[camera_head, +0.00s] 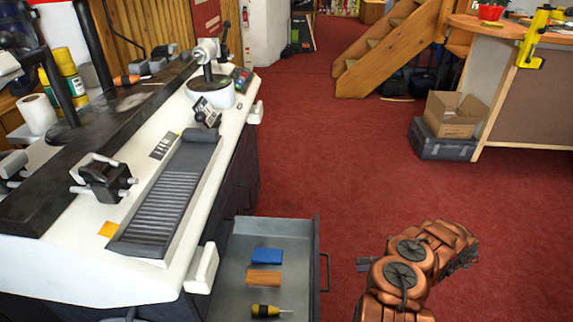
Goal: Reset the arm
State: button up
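My arm, copper-coloured with dark joint caps, is folded at the bottom right, over the red carpet and to the right of the open drawer. A small dark part at its left side seems to be my gripper (364,264); it is apart from the drawer handle. Most of the gripper is hidden behind the arm, and I cannot see whether its fingers are open or hold anything.
The grey drawer (230,280) is pulled out of the white bench (80,268); a blue block (267,255), an orange-brown block (263,280) and a yellow screwdriver (265,310) lie in it. A cardboard box (455,122) sits on a grey case (440,149). Carpet between is clear.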

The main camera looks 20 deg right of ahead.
jog(key=w+a+r+n+g+y, duration=0.1)
jog(key=w+a+r+n+g, duration=0.1)
jog(key=w+a+r+n, duration=0.4)
jog(key=s+a+r+n+g+h, duration=0.15)
jog(key=a+r+n+g, duration=0.65)
jog(key=a+r+n, duration=0.85)
jog(key=s+a+r+n+g+h, duration=0.2)
jog(key=s+a+r+n+h, duration=0.55)
jog(key=s+a+r, duration=0.35)
jog(key=s+d+r+n+t+h, duration=0.1)
jog(key=s+d+n+t+h, duration=0.15)
jog(key=s+n+h, duration=0.75)
jog(key=s+r+y+p, duration=0.2)
jog(key=s+r+p, duration=0.1)
jog(key=r+p, duration=0.9)
jog(key=s+d+r+n+y+p, duration=0.1)
jog(key=s+r+p, duration=0.3)
jog(key=r+p, duration=0.8)
notch_tip(320, 180, up, 2)
jog(key=shift+t+y+p, duration=0.3)
jog(key=shift+t+y, duration=0.05)
jog(key=shift+y, duration=0.25)
